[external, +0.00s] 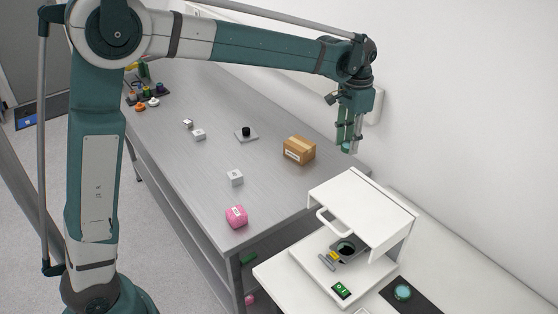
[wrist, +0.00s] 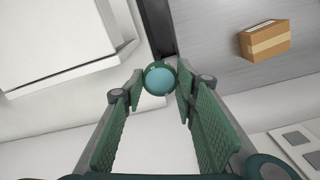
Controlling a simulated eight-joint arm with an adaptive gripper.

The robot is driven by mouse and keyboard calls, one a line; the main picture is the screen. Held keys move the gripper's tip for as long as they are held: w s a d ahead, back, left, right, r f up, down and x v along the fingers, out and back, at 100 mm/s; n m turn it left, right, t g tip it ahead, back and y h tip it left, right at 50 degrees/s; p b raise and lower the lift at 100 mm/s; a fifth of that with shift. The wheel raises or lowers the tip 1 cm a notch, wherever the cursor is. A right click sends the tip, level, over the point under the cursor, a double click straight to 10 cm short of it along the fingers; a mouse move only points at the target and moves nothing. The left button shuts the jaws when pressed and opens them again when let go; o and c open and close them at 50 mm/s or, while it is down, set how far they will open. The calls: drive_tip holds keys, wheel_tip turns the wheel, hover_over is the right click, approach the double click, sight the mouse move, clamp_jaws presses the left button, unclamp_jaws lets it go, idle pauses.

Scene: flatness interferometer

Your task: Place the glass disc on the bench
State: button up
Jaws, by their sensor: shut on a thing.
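My gripper (external: 347,141) is shut on a small round teal glass disc (wrist: 160,80), held between its fingertips in the wrist view. The held disc also shows at the fingertips in the external view (external: 345,148). My gripper is in the air near the far right end of the grey bench (external: 205,110), to the right of the cardboard box and above and behind the white instrument. A similar teal disc (external: 403,292) lies on a black mat on the white table.
The cardboard box (external: 299,150) stands near the bench's right end. Small white blocks (external: 235,177), a pink object (external: 236,216) and a grey plate with a black knob (external: 246,133) are on the bench. The white instrument (external: 362,205) has a raised hood. Bare bench lies between objects.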

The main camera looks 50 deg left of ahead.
drive_tip(key=s+d+m+p, duration=0.1)
drive_tip(key=s+d+p, duration=0.25)
drive_tip(key=d, duration=1.25)
drive_tip(key=s+d+p, duration=0.3)
drive_tip(key=s+d, duration=0.1)
drive_tip(key=d, duration=1.2)
drive_tip(key=s+d+m+p, duration=0.1)
drive_tip(key=s+d+p, duration=0.2)
drive_tip(key=d, duration=1.4)
wheel_tip(320, 180, down, 18)
drive_tip(key=shift+a+f, duration=0.15)
drive_tip(key=shift+a, duration=0.1)
drive_tip(key=shift+f, duration=0.1)
drive_tip(key=shift+f+b, duration=0.7)
drive_tip(key=shift+f, duration=2.55)
drive_tip(key=shift+f+b, duration=0.3)
drive_tip(key=shift+f, duration=0.1)
drive_tip(key=o, duration=1)
